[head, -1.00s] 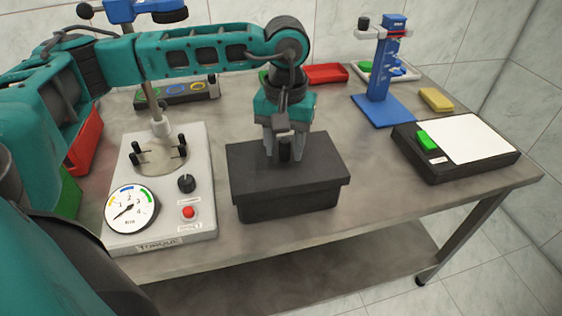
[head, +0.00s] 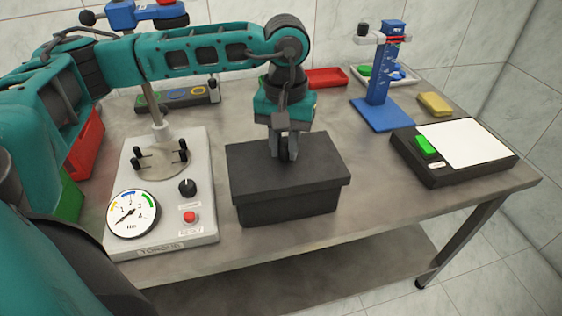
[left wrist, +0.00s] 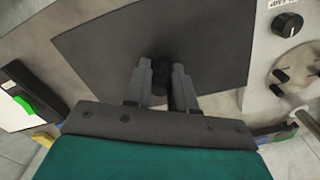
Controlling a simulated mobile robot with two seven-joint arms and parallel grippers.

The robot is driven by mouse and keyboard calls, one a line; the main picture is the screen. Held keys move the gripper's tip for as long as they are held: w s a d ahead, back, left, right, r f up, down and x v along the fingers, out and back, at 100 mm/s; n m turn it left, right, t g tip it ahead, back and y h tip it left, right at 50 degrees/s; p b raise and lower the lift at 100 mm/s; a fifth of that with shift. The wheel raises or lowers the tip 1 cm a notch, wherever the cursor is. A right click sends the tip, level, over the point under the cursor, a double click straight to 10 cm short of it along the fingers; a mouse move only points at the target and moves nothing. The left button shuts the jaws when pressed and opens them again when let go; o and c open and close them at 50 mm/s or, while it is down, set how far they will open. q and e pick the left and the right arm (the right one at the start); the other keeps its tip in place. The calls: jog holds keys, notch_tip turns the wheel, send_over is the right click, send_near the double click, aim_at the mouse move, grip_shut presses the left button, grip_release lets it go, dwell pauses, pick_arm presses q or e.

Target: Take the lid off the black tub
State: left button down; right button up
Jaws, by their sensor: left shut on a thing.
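The black tub (head: 285,208) stands near the front edge of the table, with its flat black lid (head: 315,180) seated on top. The lid also fills the middle of the left wrist view (left wrist: 100,48). A small dark knob (left wrist: 160,78) stands up from the lid. My left gripper (head: 285,157) points down over the lid and is shut on the knob; its fingers (left wrist: 160,80) sit on either side of the knob. In the head view the gripper hides most of the knob. My right gripper is not in view.
A torque tester (head: 200,228) with a gauge stands close to the left of the tub. A black device (head: 450,172) with a white plate and green block lies to the right. A blue stand (head: 378,85) is behind. Bare table shows right of the tub.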

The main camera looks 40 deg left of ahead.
aim_at(285, 140)
pick_arm(q)
jog(key=shift+r+p, duration=0.95)
jog(key=shift+r, duration=0.9)
jog(key=shift+r+p, duration=0.6)
jog(key=shift+r, duration=0.45)
